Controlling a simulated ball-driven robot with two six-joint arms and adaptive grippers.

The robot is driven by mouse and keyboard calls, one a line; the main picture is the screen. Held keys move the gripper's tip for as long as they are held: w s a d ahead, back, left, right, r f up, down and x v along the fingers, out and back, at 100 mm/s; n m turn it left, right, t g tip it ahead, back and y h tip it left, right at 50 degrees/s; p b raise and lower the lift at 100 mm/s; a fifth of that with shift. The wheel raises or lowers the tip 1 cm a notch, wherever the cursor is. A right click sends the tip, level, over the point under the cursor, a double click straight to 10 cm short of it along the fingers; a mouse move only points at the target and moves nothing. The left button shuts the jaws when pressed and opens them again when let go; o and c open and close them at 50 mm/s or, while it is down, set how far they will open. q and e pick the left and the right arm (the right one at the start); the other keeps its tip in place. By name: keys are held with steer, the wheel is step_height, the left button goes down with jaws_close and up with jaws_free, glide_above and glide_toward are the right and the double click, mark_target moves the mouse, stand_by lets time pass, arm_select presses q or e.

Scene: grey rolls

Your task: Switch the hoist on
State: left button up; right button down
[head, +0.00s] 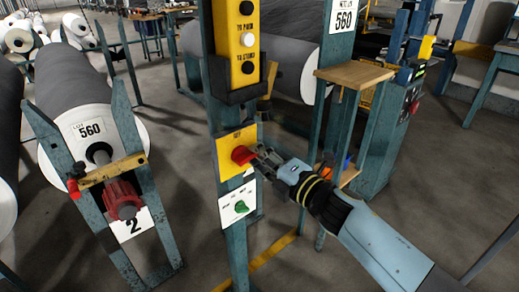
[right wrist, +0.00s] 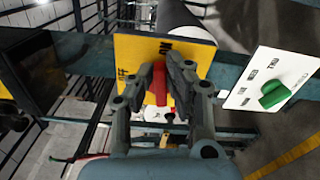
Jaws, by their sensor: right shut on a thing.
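A red switch handle (head: 241,154) sits on a yellow plate (head: 228,165) fixed to a teal post. My right gripper (head: 256,158) is at the handle, coming from the right. In the right wrist view my right gripper (right wrist: 162,75) has its fingers on both sides of the red handle (right wrist: 159,83), shut on it. The yellow plate (right wrist: 135,50) there bears lettering that ends in "FF" at one side and "ON" at the other. My fingers hide part of the handle and plate. My left gripper is not in view.
A white plate with a green knob (head: 241,207) is just below the yellow one. A yellow push-button box (head: 240,50) is above. A wooden shelf (head: 355,75) stands right of the post. A large grey roll (head: 70,85) is at left.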

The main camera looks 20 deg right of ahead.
steer(key=shift+f+m+p, duration=0.25)
steer(key=shift+m+p, duration=0.05)
steer(key=shift+m, duration=0.7)
steer(key=c, duration=1.3)
jaws_free()
steer(key=shift+s+d, duration=0.1)
steer(key=v, duration=1.1)
steer(key=shift+s+d, duration=0.1)
steer(key=shift+s, duration=0.3)
